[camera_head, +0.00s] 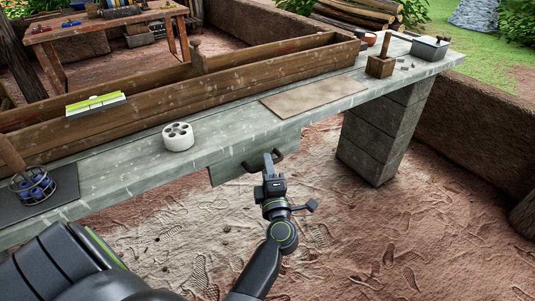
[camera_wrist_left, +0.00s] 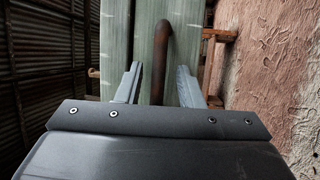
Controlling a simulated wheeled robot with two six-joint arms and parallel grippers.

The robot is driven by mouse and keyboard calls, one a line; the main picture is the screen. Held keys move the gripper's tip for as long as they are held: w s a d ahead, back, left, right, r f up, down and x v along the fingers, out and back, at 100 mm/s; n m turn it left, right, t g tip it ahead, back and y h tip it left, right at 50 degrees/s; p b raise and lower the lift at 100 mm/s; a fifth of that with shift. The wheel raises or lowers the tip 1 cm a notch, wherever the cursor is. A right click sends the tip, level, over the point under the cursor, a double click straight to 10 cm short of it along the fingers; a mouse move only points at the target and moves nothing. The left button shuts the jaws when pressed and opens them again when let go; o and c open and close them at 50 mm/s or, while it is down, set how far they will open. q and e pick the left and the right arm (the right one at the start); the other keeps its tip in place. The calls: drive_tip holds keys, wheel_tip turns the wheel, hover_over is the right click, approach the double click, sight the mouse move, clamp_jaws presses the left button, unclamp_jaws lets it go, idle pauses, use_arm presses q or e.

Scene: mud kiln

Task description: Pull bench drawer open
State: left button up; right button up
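The bench drawer's grey-green front (camera_head: 228,168) hangs under the front edge of the long bench (camera_head: 230,133); no drawer interior shows. Its dark, curved handle (camera_head: 279,155) is partly hidden by my left gripper (camera_head: 268,164), which is right at it. In the left wrist view, the rusty brown handle (camera_wrist_left: 161,55) reaches down between the two fingers of my left gripper (camera_wrist_left: 158,86). The fingers are apart, with a gap visible on each side of the handle. My right gripper is not in view.
A white holed pot (camera_head: 178,137), a brown board (camera_head: 312,95) and a long wooden trough (camera_head: 215,85) are on the bench. A wire basket with blue items (camera_head: 33,187) stands at the left. A block pillar (camera_head: 383,135) supports the right. The sandy floor (camera_head: 350,235) in front is clear.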

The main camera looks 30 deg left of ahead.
use_arm(q)
drive_tip(key=shift+w+a+r, duration=0.1)
drive_tip(key=shift+w+a, duration=0.2)
drive_tip(key=shift+a, duration=0.05)
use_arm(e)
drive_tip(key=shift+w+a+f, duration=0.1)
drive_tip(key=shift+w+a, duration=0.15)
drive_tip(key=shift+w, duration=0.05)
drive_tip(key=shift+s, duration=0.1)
use_arm(q)
clamp_jaws()
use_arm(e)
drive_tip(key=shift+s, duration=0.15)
use_arm(q)
drive_tip(key=shift+s+d, duration=0.1)
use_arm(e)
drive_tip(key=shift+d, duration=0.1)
